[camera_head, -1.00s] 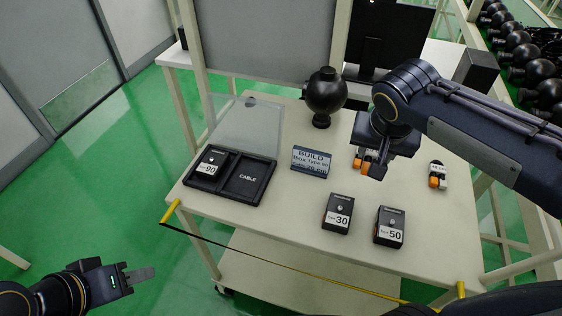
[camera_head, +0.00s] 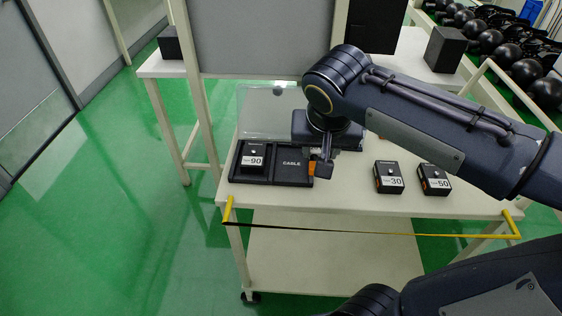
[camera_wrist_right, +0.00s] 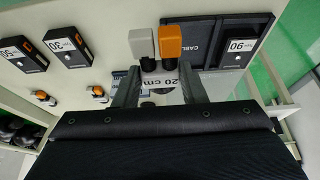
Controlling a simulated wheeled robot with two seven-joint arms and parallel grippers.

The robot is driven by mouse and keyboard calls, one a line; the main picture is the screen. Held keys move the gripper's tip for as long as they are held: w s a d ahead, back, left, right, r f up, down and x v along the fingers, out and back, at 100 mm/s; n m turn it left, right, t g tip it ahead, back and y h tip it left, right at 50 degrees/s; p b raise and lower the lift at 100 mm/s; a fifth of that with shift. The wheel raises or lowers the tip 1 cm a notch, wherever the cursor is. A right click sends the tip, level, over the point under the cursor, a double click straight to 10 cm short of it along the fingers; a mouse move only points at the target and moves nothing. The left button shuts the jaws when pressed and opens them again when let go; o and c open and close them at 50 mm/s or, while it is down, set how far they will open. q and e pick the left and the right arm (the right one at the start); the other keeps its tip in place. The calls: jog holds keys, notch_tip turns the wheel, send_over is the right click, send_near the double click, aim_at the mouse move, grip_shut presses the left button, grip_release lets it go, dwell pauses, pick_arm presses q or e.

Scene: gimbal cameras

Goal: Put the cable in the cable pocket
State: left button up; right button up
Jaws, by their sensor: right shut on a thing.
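My right gripper (camera_head: 324,160) is shut on a cable and holds it by the right edge of the black case. The cable's orange plug (camera_head: 312,169) shows in the head view. In the right wrist view, the gripper (camera_wrist_right: 160,82) has the orange plug (camera_wrist_right: 170,40) and a grey plug (camera_wrist_right: 143,43) standing out beyond its fingers. The cable pocket (camera_head: 292,163), marked CABLE, is the right compartment of the case and looks empty. It also shows in the right wrist view (camera_wrist_right: 193,48). The box marked 90 (camera_head: 253,160) sits in the left compartment. My left gripper is out of view.
Boxes marked 30 (camera_head: 388,178) and 50 (camera_head: 433,180) stand on the table right of the case. Two more cables (camera_wrist_right: 43,97) (camera_wrist_right: 98,91) lie on the table in the right wrist view. The case's clear lid (camera_head: 268,110) stands open behind it.

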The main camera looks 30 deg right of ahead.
jog(key=w+f, duration=0.4)
jog(key=w, duration=0.3)
jog(key=b, duration=0.1)
send_near(292, 162)
jog(key=shift+w+d+f, duration=0.7)
jog(key=shift+w+f, duration=0.05)
jog(key=shift+f, duration=0.1)
jog(key=shift+w+f, duration=0.35)
jog(key=shift+f, duration=0.1)
notch_tip(292, 162, down, 3)
jog(key=shift+w+f+b, duration=0.1)
jog(key=shift+b, duration=0.35)
jog(key=shift+f, duration=0.15)
jog(key=o, duration=0.7)
